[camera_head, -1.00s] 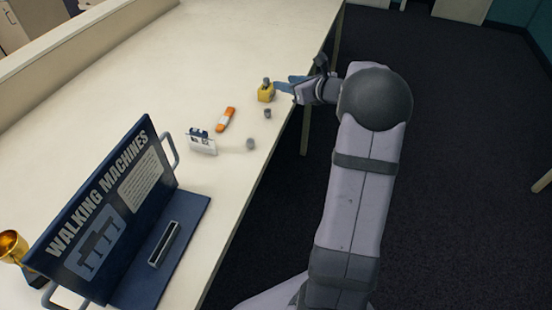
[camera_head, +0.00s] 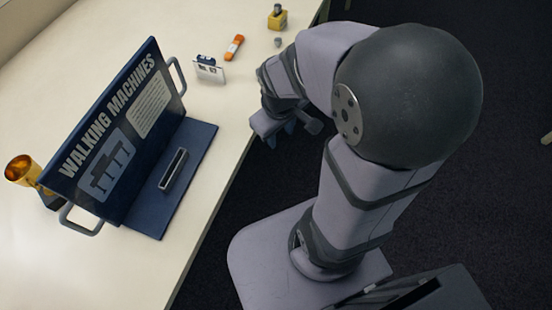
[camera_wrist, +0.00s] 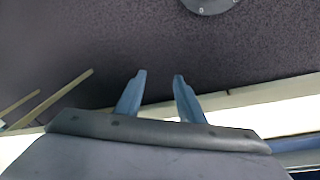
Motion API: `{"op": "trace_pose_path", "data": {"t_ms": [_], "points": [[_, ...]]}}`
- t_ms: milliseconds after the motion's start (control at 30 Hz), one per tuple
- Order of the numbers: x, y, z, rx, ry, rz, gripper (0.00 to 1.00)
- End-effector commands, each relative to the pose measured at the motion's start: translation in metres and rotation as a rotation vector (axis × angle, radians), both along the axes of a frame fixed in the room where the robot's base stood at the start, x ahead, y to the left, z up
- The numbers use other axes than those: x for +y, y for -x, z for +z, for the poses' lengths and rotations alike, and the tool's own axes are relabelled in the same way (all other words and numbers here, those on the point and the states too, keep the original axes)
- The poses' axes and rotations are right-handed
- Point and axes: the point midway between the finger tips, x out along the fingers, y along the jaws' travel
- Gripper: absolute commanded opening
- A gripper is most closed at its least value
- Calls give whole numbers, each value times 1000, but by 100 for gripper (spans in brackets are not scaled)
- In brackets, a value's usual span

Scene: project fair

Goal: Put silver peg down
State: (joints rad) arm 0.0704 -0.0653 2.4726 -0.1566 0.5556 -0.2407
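A yellow block (camera_head: 278,20) stands at the far end of the table with a grey peg (camera_head: 277,8) upright in its top. A small silver-grey peg (camera_head: 278,42) stands on the table just in front of the block. My gripper (camera_head: 281,135) is past the table's right edge, over the dark floor, well apart from the block and pegs. In the wrist view its two blue fingers (camera_wrist: 159,76) are spread with nothing between them. No peg shows in the wrist view. The other small grey peg seen earlier does not show now; my arm may cover its spot.
An orange bundle (camera_head: 235,46) and a small white card stand (camera_head: 209,71) are on the table near the pegs. A blue "Walking Machines" display (camera_head: 125,130) with a slotted grey piece (camera_head: 174,168) on its base fills the front. A gold cup (camera_head: 22,170) stands behind it.

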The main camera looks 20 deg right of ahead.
Motion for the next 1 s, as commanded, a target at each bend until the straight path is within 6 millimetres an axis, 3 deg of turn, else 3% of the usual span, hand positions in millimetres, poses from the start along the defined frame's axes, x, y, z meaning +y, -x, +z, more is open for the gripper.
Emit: {"op": "trace_pose_path", "data": {"t_ms": [100,267,633,1000], "points": [[25,41,-6,94,-76,-170,35],[40,66,-8,157,-117,-279,35],[41,69,-6,163,-120,-292,35],[41,68,38,162,-119,-291,35]]}}
